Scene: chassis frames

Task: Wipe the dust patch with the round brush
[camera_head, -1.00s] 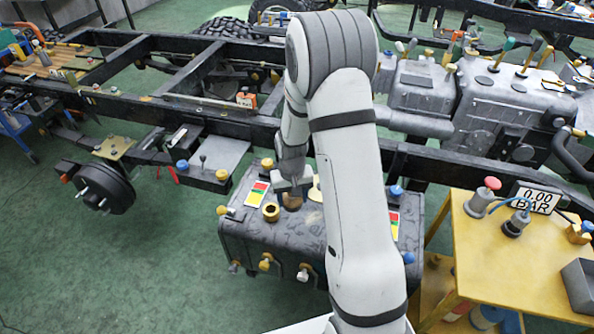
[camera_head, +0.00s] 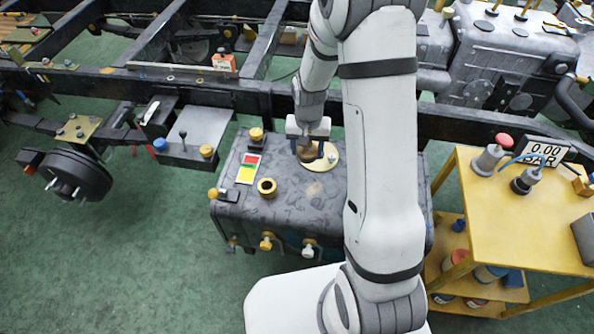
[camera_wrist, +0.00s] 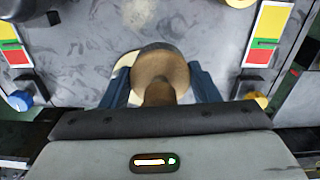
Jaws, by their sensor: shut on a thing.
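My gripper (camera_head: 307,148) is shut on the round brush (camera_head: 308,153), a brown round head with a brown handle. In the wrist view the brush (camera_wrist: 160,66) sits between the two dark blue fingers (camera_wrist: 160,88). It overlaps a cream disc (camera_wrist: 121,66) on the dark grey tank top; the disc also shows in the head view (camera_head: 329,162). I cannot tell whether the brush touches the disc. A pale beige, dust-like patch (camera_wrist: 138,12) lies beyond the brush, at the top edge of the wrist view.
A brass ring fitting (camera_head: 267,188) and a coloured card (camera_head: 248,168) lie on the tank (camera_head: 295,205), left of my gripper. A dark chassis rail (camera_head: 240,97) runs behind. A yellow cart (camera_head: 515,215) with a gauge stands at the right. My arm hides the tank's right part.

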